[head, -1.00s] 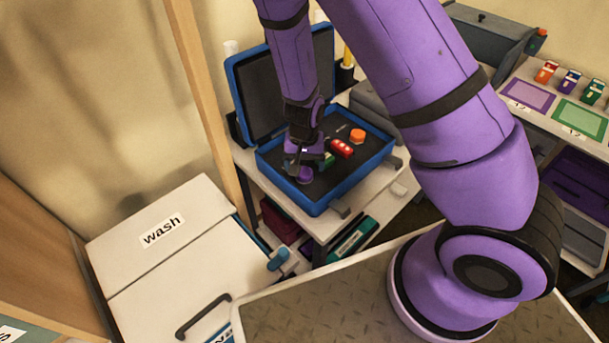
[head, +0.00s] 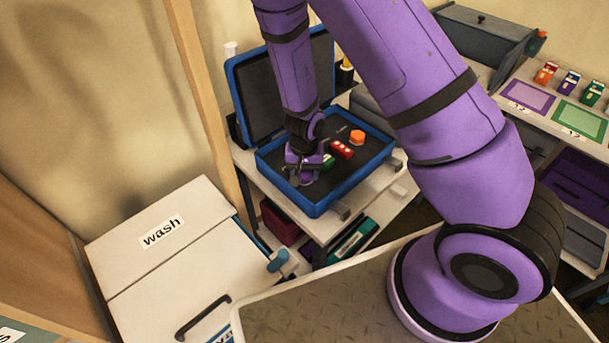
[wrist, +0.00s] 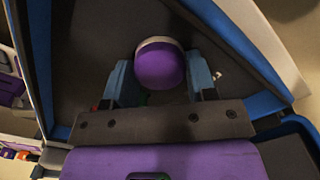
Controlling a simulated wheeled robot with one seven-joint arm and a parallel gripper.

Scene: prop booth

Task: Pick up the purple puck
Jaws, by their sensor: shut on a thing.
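The purple puck (wrist: 159,65) is between the two blue fingers of my gripper (wrist: 160,82) in the wrist view, and the gripper is shut on it. In the head view my gripper (head: 304,168) points down into the open blue case (head: 317,209), near its left front corner. There the puck (head: 305,179) is mostly hidden by the fingers. I cannot tell whether it is clear of the case's dark floor.
A red block (head: 341,149), an orange piece (head: 357,137) and a partly hidden green piece (head: 328,161) lie close by in the case. The raised lid (head: 234,92) stands behind. A white "wash" box (head: 190,225) is at front left.

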